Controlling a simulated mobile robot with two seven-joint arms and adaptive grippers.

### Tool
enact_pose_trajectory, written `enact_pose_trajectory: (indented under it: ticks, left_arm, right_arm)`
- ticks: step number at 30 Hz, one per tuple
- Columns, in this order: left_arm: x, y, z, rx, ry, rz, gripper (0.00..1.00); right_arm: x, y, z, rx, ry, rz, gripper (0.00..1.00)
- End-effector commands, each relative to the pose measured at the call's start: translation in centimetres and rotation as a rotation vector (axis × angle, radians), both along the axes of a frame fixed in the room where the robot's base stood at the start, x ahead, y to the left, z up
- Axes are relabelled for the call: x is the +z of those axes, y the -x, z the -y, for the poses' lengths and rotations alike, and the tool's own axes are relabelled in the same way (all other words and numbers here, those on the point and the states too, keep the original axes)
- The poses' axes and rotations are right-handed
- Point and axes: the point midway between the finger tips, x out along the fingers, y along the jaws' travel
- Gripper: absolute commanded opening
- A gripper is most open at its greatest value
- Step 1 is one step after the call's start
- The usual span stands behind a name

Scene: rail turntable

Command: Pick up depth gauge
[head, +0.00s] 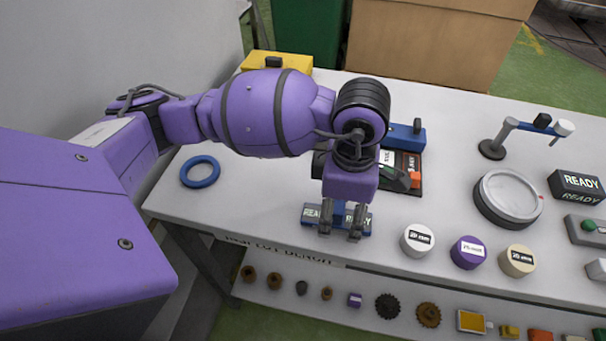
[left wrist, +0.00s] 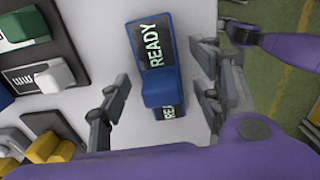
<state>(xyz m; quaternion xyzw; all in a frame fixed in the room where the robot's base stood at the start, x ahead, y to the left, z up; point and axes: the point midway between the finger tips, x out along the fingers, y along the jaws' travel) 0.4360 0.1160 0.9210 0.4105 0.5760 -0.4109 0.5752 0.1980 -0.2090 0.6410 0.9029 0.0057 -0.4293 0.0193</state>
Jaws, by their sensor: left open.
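A blue gauge-like piece with READY labels (head: 310,215) lies near the front edge of the white bench; I take it as the depth gauge, though no name shows on it. In the left wrist view its blue body (left wrist: 158,92) carries a dark READY plate, and a raised blue block covers part of its length. My left gripper (head: 342,234) is open above it, pointing down. In the left wrist view the fingers of the left gripper (left wrist: 166,108) stand on either side of the piece, with white bench showing between. My right gripper does not show clearly.
White (head: 417,240), purple (head: 468,252) and beige (head: 517,261) labelled discs stand to the right. A blue ring (head: 200,172) lies to the left. A dark tray with tools (head: 408,165) sits behind the gripper. A lower shelf (head: 370,297) holds several small parts.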

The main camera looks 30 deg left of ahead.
Motion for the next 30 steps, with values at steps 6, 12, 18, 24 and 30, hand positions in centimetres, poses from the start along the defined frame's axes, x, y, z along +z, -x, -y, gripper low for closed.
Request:
enact_pose_trajectory:
  ticks: [6, 12, 18, 24, 30]
  left_arm:
    - [-0.67, -0.10, 0.06, -0.001, 0.001, 0.003, 0.59]
    - [-0.61, -0.13, 0.07, -0.001, 0.001, 0.004, 0.46]
    - [-0.57, -0.14, 0.08, -0.001, 0.002, 0.005, 0.20]
    - [-0.51, -0.18, 0.09, -0.001, 0.001, 0.006, 0.06]
    - [-0.29, -0.19, 0.10, -0.002, 0.002, 0.006, 0.06]
  right_arm:
    - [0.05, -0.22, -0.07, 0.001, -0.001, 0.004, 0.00]
    - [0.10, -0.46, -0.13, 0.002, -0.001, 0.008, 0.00]
    - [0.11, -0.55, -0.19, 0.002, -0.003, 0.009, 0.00]
    - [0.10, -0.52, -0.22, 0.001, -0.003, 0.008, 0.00]
    - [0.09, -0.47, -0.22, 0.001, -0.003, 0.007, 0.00]
